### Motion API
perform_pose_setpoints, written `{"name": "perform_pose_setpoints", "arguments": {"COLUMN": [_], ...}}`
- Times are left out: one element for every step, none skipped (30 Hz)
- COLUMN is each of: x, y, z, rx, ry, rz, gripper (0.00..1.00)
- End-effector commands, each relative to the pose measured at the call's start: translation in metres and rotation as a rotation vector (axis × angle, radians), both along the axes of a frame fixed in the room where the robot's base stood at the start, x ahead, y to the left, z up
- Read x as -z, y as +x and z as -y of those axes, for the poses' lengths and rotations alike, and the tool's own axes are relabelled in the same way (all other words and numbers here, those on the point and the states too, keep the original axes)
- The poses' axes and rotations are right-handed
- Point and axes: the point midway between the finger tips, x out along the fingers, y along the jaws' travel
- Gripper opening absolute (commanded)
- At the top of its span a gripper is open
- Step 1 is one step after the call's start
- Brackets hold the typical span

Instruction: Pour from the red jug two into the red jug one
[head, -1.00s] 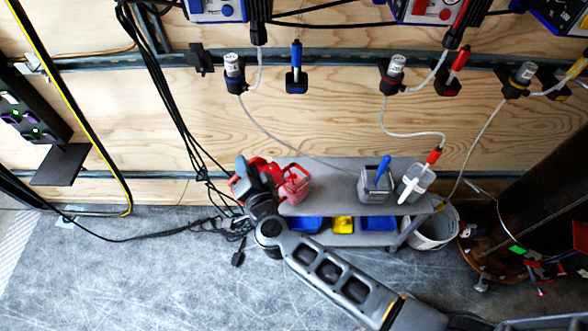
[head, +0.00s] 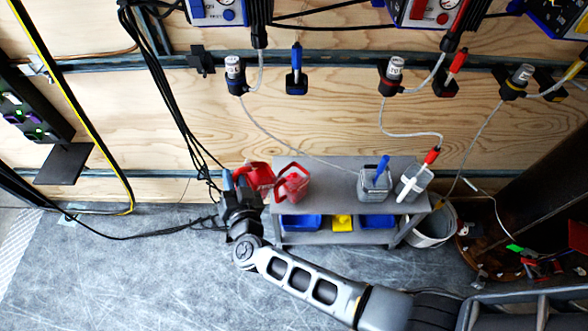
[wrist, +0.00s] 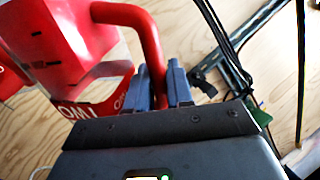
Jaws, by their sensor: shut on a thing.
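A red jug, held as red jug two (head: 256,177), is at the left end of the grey cart in the head view. In the wrist view my gripper (wrist: 160,82) is shut on the handle of this jug (wrist: 60,40), whose red body fills the upper left. In the head view my gripper (head: 232,184) is on the jug's left side, partly hidden by my wrist. The other red jug, red jug one (head: 291,184), stands on the cart top just right of the held jug. I cannot see the contents of either jug.
The grey cart (head: 330,172) also bears a grey container (head: 373,187) and a white container (head: 412,184) on its right. Blue and yellow bins are on the lower shelf. Black cables (head: 178,100) hang close to my gripper. A white bucket (head: 436,226) stands right of the cart.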

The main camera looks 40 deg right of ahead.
Motion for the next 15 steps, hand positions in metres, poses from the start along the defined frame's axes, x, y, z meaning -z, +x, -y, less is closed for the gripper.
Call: {"name": "perform_pose_setpoints", "arguments": {"x": [0.006,0.012,0.017,0.021,0.024,0.029,0.032,0.035,0.04,0.044,0.048,0.053,0.057,0.06,0.065], "y": [0.002,0.002,0.002,0.002,0.002,0.002,0.003,0.003,0.003,0.003,0.003,0.003,0.003,0.004,0.004], "z": [-0.006,-0.007,-0.009,-0.011,-0.012,-0.014,-0.016,-0.018,-0.02,-0.021,-0.022,-0.024,-0.025,-0.026,-0.027], "rx": [-0.003,-0.003,-0.002,-0.001,-0.002,-0.001,-0.001,-0.002,-0.002,-0.001,0.0,-0.001,-0.001,0.0,0.0], "ry": [-0.036,-0.049,-0.07,-0.085,-0.099,-0.118,-0.133,-0.147,-0.167,-0.183,-0.194,-0.208,-0.221,-0.233,-0.248], "rz": [-0.001,-0.002,-0.004,-0.007,-0.007,-0.01,-0.011,-0.012,-0.014,-0.016,-0.018,-0.02,-0.02,-0.022,-0.023], "gripper": [0.0,0.0,0.0,0.0,0.0,0.0,0.0,0.0,0.0,0.0,0.0,0.0,0.0,0.0,0.0]}}
